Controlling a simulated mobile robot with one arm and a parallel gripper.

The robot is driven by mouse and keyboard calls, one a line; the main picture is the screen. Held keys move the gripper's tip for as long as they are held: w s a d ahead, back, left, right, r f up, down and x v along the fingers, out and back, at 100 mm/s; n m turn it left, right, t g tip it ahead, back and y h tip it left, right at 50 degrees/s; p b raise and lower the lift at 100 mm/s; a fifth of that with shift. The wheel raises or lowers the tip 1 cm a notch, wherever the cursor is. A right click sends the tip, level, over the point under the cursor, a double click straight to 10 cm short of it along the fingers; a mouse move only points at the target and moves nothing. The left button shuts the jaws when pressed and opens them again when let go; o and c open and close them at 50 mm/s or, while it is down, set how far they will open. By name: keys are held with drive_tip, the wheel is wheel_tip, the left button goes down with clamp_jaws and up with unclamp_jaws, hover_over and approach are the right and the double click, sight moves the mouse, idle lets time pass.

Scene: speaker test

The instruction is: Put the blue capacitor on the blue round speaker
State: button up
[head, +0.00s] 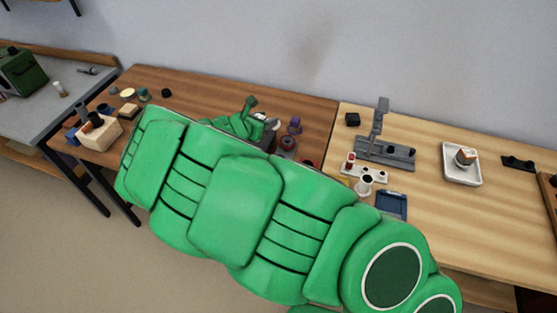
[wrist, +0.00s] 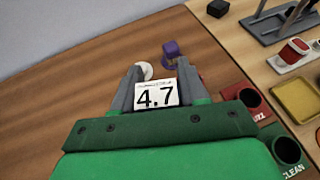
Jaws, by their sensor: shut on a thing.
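My gripper (wrist: 159,69) shows in the wrist view, its two grey fingers shut on a small block with a white face marked "4.7" (wrist: 157,94). No blue shows on this block, and I cannot tell whether it is the capacitor. The block is held above the brown table (wrist: 50,100). In the head view my green arm covers much of the brown table, and the held block cannot be made out clearly. I cannot pick out the blue round speaker for certain in either view. Small bluish things (head: 72,133) stand at the brown table's left end.
A purple part (wrist: 172,52) and a white round part (wrist: 146,70) lie beyond the fingers. Red (wrist: 247,96) and green bins, one lettered "CLEAN", stand at the right. A wooden box (head: 100,134) is at the left. A stand (head: 385,151) and white tray (head: 461,178) are on the pale table.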

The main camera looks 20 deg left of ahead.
drive_tip(key=s+d+m+h, duration=0.1)
drive_tip(key=s+d, duration=0.1)
drive_tip(key=d, duration=0.5)
drive_tip(key=shift+s+f, duration=0.2)
drive_tip(key=shift+f, duration=4.05)
drive_tip(key=shift+f+h, duration=0.1)
drive_tip(key=shift+h, duration=0.3)
drive_tip(key=o, duration=1.1)
drive_tip(key=shift+c, duration=0.2)
drive_tip(key=v, duration=1.2)
drive_tip(key=shift+r, duration=0.2)
drive_tip(key=shift+d, duration=0.1)
